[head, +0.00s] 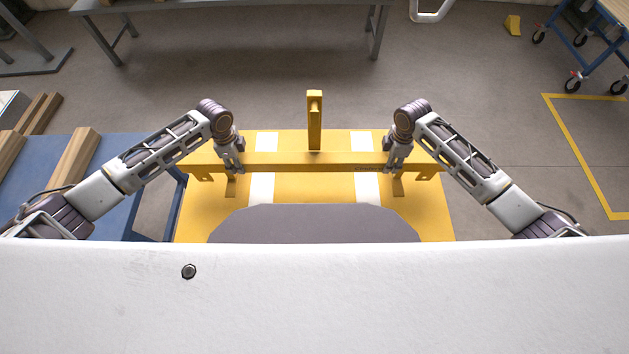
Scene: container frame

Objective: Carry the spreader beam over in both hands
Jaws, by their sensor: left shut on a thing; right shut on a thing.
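The spreader beam (300,161) is a long yellow bar that lies crosswise in the head view, with a yellow upright post (315,120) at its middle. My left gripper (233,168) is shut on the beam left of the post. My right gripper (394,166) is shut on it right of the post. The beam looks level. Below it is a yellow surface (300,190) with two white stripes. I cannot tell whether the beam touches that surface or hangs above it. The fingertips are small and partly hidden against the beam.
A blue table (120,150) with wooden blocks (75,158) stands at the left. A grey bench (235,5) is at the back. A blue wheeled cart (590,40) is at the top right, near a yellow floor line (575,145). The floor (490,110) between is clear.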

